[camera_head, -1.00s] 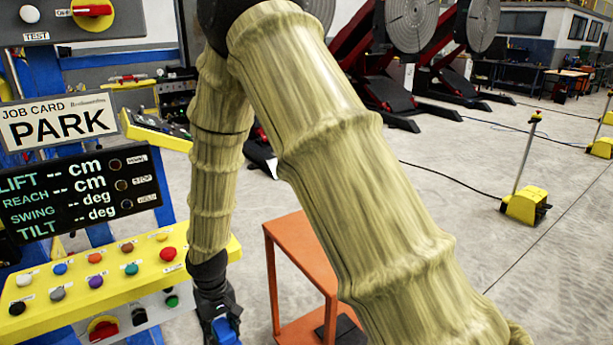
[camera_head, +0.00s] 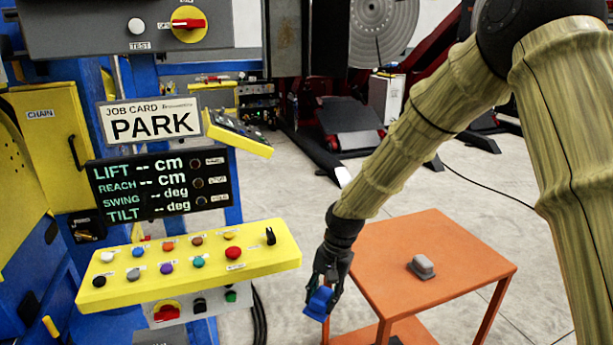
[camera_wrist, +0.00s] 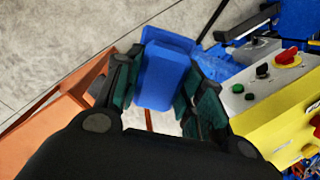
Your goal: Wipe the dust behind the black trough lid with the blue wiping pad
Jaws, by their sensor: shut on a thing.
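My gripper (camera_head: 328,285) is shut on the blue wiping pad (camera_head: 319,303), which hangs at its fingertips between the orange table and the yellow button panel. In the wrist view the pad (camera_wrist: 163,72) sits between the two fingers of my gripper (camera_wrist: 165,95). Neither the black trough lid nor any dust can be made out for certain in these frames.
An orange table (camera_head: 400,245) carries a grey block (camera_head: 422,267). A yellow button panel (camera_head: 190,268) stands left of my gripper, below a display (camera_head: 160,185) and a PARK job card (camera_head: 155,122). Grey floor lies open behind the table.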

